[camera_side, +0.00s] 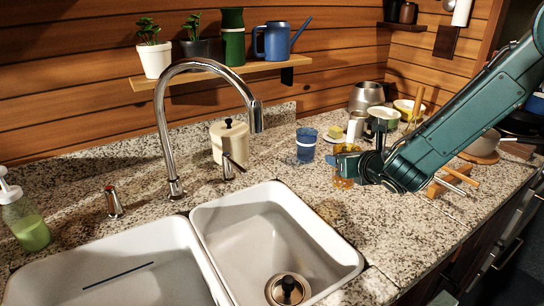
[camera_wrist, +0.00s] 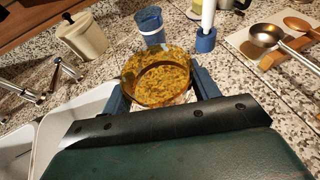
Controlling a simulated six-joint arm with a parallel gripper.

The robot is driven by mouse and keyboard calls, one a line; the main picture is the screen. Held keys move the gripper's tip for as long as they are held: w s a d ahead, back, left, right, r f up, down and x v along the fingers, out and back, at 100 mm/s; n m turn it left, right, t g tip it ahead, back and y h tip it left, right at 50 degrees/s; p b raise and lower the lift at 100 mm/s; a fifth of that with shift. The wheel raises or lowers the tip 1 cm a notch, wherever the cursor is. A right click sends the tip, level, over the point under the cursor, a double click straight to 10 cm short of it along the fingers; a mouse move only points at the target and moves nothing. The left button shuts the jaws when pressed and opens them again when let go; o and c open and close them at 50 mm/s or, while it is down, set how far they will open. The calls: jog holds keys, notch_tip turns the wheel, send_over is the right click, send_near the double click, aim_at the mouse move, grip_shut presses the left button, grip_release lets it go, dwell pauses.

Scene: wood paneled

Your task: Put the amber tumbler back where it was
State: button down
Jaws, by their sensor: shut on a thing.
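The amber tumbler (camera_side: 344,171) is upright at the counter, to the right of the sink. It also shows in the wrist view (camera_wrist: 158,82), seen from above into its open mouth. My gripper (camera_side: 346,160) is shut on the tumbler, with one blue finger on each side of it in the wrist view (camera_wrist: 160,92). The tumbler looks empty, with the speckled counter visible through its glass. I cannot tell whether its base touches the counter. A blue tumbler (camera_side: 306,145) stands just behind it and to the left, apart from it.
The double sink (camera_side: 205,215) with its tall faucet (camera_side: 163,120) lies to the left. A cream canister (camera_side: 229,142) stands behind the sink. A blue holder with a white cylinder (camera_wrist: 206,38) stands behind right. A ladle (camera_wrist: 270,36) and wooden spoons lie on a board at right.

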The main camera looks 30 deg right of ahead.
jog(key=w+a+r, duration=0.2)
jog(key=w+r, duration=0.5)
jog(key=w, duration=0.2)
jog(key=w+a+r, duration=0.2)
jog(key=w+r, duration=0.5)
jog(key=w, duration=0.3)
jog(key=shift+w+r, duration=0.3)
jog(key=shift+a+f, duration=0.1)
notch_tip(320, 180, down, 20)
jog(key=shift+r, duration=0.1)
dwell(0.4)
jog(key=shift+c, duration=2)
grip_release()
jog(key=shift+f, duration=0.2)
jog(key=shift+r, duration=0.1)
